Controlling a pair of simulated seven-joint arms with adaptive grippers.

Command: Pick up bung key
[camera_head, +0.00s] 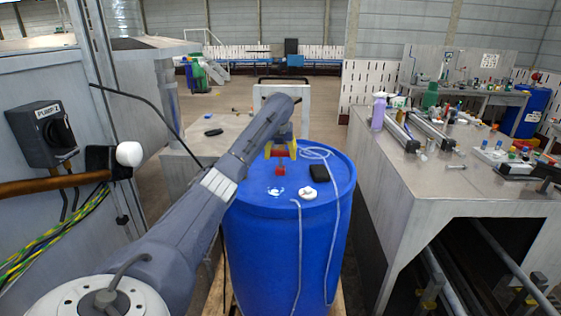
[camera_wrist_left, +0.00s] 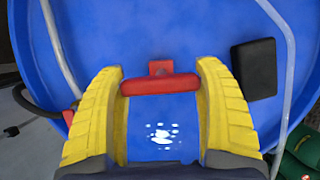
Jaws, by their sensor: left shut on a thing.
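The blue drum (camera_head: 285,240) stands upright in the middle of the head view. The red bung key (camera_wrist_left: 160,84) shows in the left wrist view, with a crossbar and a small tab with a hole. My left gripper (camera_wrist_left: 158,88) is shut on the crossbar, a yellow finger at each end. In the head view my left gripper (camera_head: 281,152) is over the drum's top, and a small red part of the bung key (camera_head: 281,171) shows below it. I cannot tell whether the key touches the drum. My right gripper is not in view.
A black box (camera_head: 319,173) and a white round cap (camera_head: 307,193) lie on the drum top. A pale hose (camera_head: 298,240) hangs down its front. A cluttered workbench (camera_head: 440,180) stands at the right. A pump switch (camera_head: 42,133) is on the cabinet at the left.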

